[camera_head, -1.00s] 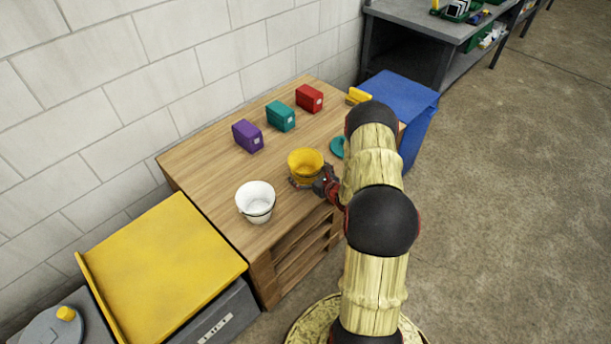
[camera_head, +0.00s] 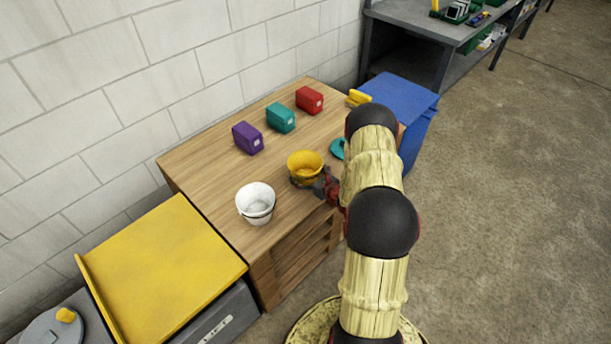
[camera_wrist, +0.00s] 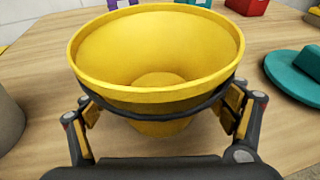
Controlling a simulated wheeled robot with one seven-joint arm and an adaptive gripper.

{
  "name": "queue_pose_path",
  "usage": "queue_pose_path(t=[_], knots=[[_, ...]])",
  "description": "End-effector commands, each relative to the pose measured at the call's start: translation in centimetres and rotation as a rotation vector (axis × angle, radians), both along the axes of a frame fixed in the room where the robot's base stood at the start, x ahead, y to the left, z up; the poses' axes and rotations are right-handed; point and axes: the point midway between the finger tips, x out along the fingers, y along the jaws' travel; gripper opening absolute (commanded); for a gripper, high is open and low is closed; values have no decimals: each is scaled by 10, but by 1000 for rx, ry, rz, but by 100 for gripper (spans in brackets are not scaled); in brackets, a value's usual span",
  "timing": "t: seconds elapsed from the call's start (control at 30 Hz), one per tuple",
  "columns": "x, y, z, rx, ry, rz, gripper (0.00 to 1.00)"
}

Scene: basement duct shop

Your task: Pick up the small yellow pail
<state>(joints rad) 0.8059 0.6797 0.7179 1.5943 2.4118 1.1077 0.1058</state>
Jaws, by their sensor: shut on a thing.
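The small yellow pail (camera_head: 305,165) stands upright on the wooden table, near its front edge. It fills the middle of the wrist view (camera_wrist: 157,62), and its inside looks empty. My gripper (camera_head: 309,183) is at the pail's near side. In the wrist view, the two fingers of my gripper (camera_wrist: 163,112) are shut on the pail from left and right, just below its rim, by a dark band. Whether the pail's base touches the table cannot be told for certain.
A white pail (camera_head: 256,204) stands left of the yellow one on the wooden table (camera_head: 205,165). Purple (camera_head: 248,137), teal (camera_head: 281,117) and red (camera_head: 309,99) boxes line the back. A teal disc (camera_head: 338,148) lies to the right. A blue bin (camera_head: 408,103) is beyond the table's right end.

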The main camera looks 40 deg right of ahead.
Motion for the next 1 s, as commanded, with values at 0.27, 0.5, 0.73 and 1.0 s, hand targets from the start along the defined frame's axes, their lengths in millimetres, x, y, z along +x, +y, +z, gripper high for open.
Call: queue_pose_path(t=[0.27, 0.5, 0.73, 1.0], knots=[[0, -1, 12, -1, -1, -1, 56], [-12, -1, 50, -1, -1, -3, 56], [-55, 3, 101, -2, -1, -5, 56], [-114, 10, 121, 1, 0, -4, 56]])
